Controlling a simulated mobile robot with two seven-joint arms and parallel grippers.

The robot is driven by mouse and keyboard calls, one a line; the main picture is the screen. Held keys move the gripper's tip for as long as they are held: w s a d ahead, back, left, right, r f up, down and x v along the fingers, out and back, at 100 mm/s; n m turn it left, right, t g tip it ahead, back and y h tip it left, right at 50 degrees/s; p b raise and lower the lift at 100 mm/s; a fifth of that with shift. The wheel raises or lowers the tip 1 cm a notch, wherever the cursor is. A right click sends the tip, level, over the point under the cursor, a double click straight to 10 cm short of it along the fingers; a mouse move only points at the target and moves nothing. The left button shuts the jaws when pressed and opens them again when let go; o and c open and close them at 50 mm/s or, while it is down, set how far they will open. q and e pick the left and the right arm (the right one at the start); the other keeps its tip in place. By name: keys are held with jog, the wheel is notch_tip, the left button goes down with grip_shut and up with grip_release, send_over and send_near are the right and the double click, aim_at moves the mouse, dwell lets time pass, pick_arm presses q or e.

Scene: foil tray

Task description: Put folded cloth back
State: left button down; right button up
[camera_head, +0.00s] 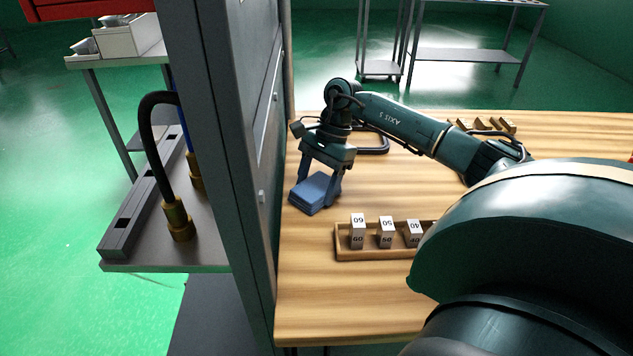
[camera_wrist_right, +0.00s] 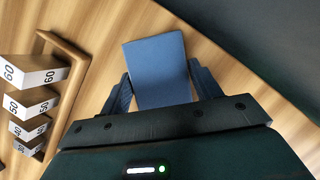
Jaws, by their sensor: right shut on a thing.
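The folded cloth (camera_head: 316,191) is a small blue block-like stack at the left end of the wooden table, near the grey cabinet. My right gripper (camera_head: 320,188) is shut on it, one finger on each side. In the right wrist view the cloth (camera_wrist_right: 158,70) sits between the two fingers of my right gripper (camera_wrist_right: 157,92). Whether the cloth touches the table or hangs just above it, I cannot tell. My left gripper does not show in either view.
A wooden rack (camera_head: 345,254) with several numbered white blocks stands in front of the gripper. A dark tall cabinet (camera_head: 228,150) edges the table on the left. Small wooden pieces (camera_head: 482,125) lie at the back right. The front left tabletop (camera_head: 330,300) is clear.

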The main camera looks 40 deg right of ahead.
jog(key=shift+f, duration=0.15)
jog(key=o, duration=0.9)
jog(key=v, duration=1.2)
jog(key=shift+r+b, duration=0.25)
jog(key=shift+b, duration=0.05)
